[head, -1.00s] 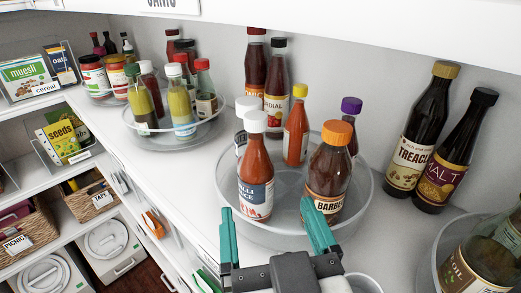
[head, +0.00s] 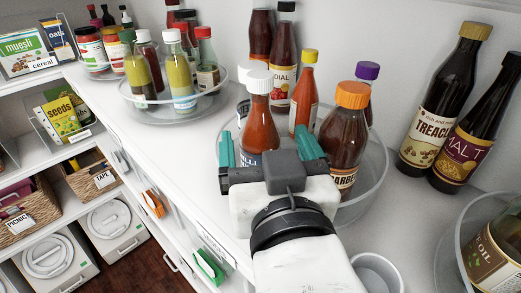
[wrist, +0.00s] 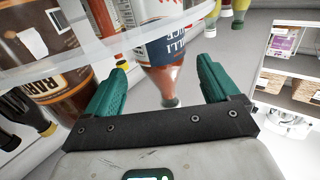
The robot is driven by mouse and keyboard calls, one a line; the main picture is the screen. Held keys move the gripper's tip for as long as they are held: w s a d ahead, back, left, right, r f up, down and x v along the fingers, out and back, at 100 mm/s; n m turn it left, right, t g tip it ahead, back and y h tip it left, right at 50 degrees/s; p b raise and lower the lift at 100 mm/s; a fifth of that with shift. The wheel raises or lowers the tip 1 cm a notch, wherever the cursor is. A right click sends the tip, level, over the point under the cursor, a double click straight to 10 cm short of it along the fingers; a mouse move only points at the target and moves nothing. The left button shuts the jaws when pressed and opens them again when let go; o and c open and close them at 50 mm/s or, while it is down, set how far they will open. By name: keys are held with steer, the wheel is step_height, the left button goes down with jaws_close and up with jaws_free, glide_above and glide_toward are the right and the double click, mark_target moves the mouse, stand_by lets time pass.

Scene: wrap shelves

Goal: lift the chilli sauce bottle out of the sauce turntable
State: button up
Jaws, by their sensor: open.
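The chilli sauce bottle (head: 262,130), red with a white cap and a blue-and-white label, stands in the clear round sauce turntable (head: 380,172). My gripper (head: 265,136) is open, its teal fingers on either side of the bottle in the head view, hiding its lower part. In the wrist view the picture is upside down. There the bottle (wrist: 165,78) lies between the spread fingers (wrist: 163,66), with visible gaps on both sides. Whether it is fully within finger depth I cannot tell. The turntable's clear rim (wrist: 95,52) crosses behind the fingers.
An orange-capped barbecue bottle (head: 342,135) stands close right of my gripper. A yellow-capped bottle (head: 304,95), a purple-capped one (head: 367,75) and another white-capped one share the turntable. A white cup (head: 378,272) sits in front. Treacle (head: 438,100) and malt bottles stand right.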

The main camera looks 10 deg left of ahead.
steer(key=p+x, duration=0.1)
steer(key=x, duration=0.2)
steer(key=shift+w+a+p, duration=0.3)
steer(key=shift+w+a+f, duration=0.1)
steer(key=shift+w+a, duration=0.05)
steer(key=shift+w, duration=0.4)
steer(key=shift+c, duration=0.3)
steer(key=c, duration=1.2)
steer(key=shift+c, duration=0.4)
